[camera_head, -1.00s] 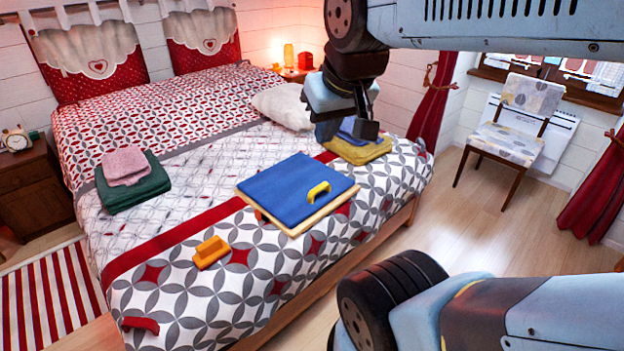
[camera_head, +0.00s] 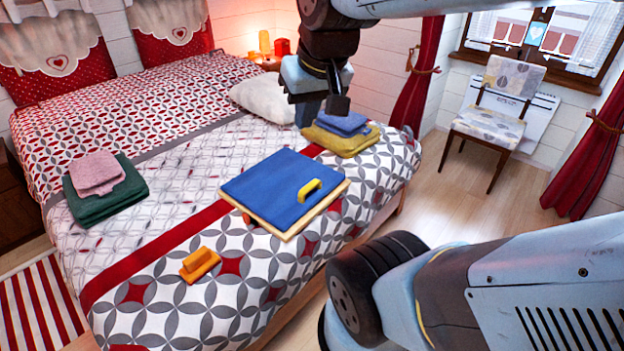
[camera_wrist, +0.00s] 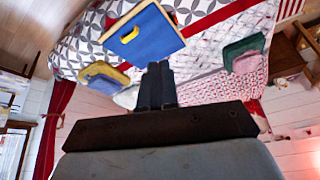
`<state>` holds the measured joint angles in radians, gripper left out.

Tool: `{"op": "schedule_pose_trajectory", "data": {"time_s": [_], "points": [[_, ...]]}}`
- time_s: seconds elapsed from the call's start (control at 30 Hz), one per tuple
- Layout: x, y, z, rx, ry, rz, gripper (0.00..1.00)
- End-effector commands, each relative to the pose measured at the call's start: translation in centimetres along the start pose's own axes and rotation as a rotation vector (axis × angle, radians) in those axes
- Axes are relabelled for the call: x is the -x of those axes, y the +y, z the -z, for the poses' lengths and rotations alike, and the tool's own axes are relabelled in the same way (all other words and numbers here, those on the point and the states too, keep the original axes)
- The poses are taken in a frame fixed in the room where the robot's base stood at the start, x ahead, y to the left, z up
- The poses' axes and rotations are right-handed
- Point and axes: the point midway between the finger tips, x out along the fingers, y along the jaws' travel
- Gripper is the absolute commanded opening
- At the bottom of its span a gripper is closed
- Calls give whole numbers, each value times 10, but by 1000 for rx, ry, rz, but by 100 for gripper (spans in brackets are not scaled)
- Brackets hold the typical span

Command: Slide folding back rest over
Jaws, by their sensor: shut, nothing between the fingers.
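The folding back rest (camera_head: 268,192) lies flat on the bed, a blue padded panel on a pale wooden frame. A yellow handle (camera_head: 310,189) stands on its right part. In the wrist view the blue panel (camera_wrist: 152,38) is at the top, with its yellow handle (camera_wrist: 129,34) towards the left. My gripper (camera_head: 338,104) is shut and empty, held up near the folded towels and apart from the back rest in the picture. Its closed fingers (camera_wrist: 157,68) point towards the panel in the wrist view. An orange piece shows at the panel's left edge.
On the bed (camera_head: 170,290) are an orange block with a grip (camera_head: 200,264), yellow and blue towels (camera_head: 343,135), green and pink towels (camera_head: 104,185) and a white pillow (camera_head: 266,96). A chair (camera_head: 494,113) stands by the window. The floor right of the bed is open.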

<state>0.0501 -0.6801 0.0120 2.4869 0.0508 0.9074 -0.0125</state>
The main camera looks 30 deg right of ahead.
Motion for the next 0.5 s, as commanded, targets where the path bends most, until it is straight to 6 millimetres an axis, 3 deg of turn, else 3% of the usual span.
{"op": "schedule_pose_trajectory", "data": {"time_s": [0.5], "points": [[-105, 19, 38, -366, -338, 142, 0]]}}
